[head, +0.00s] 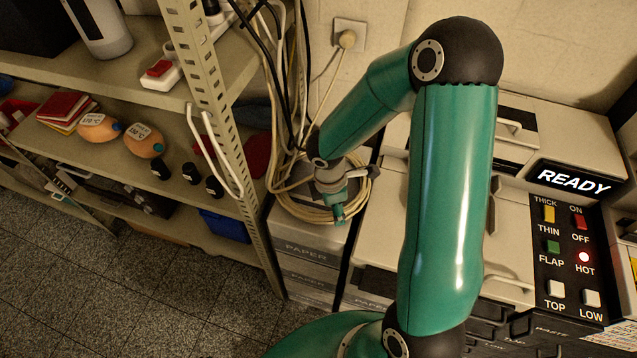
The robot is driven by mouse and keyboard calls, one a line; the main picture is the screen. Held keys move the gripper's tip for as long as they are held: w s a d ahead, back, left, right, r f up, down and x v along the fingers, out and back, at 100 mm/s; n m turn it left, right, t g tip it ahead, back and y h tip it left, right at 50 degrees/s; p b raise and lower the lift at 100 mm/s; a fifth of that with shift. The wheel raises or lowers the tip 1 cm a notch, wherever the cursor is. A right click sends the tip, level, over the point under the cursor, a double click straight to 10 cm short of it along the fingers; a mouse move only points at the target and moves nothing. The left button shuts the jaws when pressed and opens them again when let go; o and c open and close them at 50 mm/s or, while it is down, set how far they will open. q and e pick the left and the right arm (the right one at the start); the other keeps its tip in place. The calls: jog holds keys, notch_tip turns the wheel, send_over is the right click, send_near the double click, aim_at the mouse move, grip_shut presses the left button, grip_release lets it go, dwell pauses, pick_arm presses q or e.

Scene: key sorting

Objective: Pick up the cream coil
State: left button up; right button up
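The cream coil (287,205), a ring of several cable loops, lies on top of the stacked paper boxes. Its left, front and right edges show, and my gripper hides part of its middle. My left arm rises from the bottom of the view, bends at the elbow and reaches down to the left. My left gripper (335,207) points down over the coil, near its front right part. Its fingers are small and partly hidden, so I cannot tell their opening or whether they touch the coil. My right gripper is not in view.
The paper boxes (306,249) stand beside a metal shelf post (232,130). Black and cream cables (284,80) hang above the coil, near a wall socket (348,38). A machine with a READY display (573,182) stands at the right. Shelves with several objects fill the left.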

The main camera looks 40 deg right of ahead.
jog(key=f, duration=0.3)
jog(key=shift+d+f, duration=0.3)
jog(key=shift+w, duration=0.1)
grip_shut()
